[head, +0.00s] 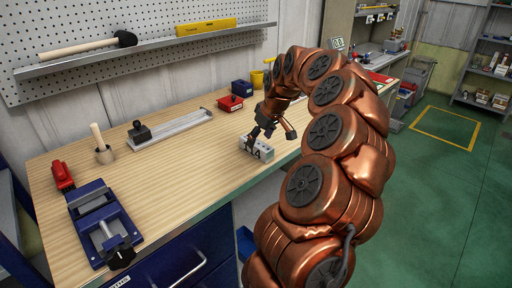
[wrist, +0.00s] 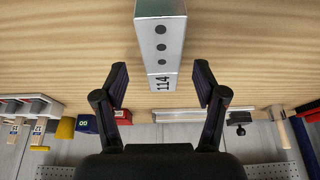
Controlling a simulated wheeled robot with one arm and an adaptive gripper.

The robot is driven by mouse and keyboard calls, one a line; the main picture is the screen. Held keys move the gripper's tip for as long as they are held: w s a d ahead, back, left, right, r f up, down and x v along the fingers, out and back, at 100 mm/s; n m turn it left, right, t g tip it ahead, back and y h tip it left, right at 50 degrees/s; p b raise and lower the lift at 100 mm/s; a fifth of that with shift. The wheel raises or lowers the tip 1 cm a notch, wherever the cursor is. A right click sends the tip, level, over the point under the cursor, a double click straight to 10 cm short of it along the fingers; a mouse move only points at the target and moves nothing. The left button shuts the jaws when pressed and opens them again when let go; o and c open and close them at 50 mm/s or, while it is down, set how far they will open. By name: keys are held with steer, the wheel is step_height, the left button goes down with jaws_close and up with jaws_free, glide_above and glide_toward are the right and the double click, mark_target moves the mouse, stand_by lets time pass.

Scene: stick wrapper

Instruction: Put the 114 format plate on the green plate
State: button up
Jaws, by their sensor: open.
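The 114 format plate (head: 257,149) is a silver-grey block with dark round holes and "114" on one end, lying on the wooden workbench near its front edge. In the wrist view the plate (wrist: 161,50) runs from the top edge to between my fingertips. My gripper (head: 268,130) is just above the plate in the head view. In the wrist view my gripper (wrist: 161,78) is open, with one finger on each side of the "114" end and a gap on both sides.
A red bin (head: 230,103) and a blue bin (head: 242,88) stand behind the plate. A metal rail (head: 172,128), a mallet in a holder (head: 101,146) and a blue vise (head: 101,222) are to the left. The bench middle (head: 190,165) is clear.

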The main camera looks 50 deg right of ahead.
mark_target(257, 142)
steer(key=x, duration=0.3)
steer(key=shift+w+a+f+p, duration=0.1)
steer(key=shift+w+f+p, duration=0.1)
steer(key=shift+p, duration=0.15)
steer(key=shift+c, duration=0.2)
jaws_close()
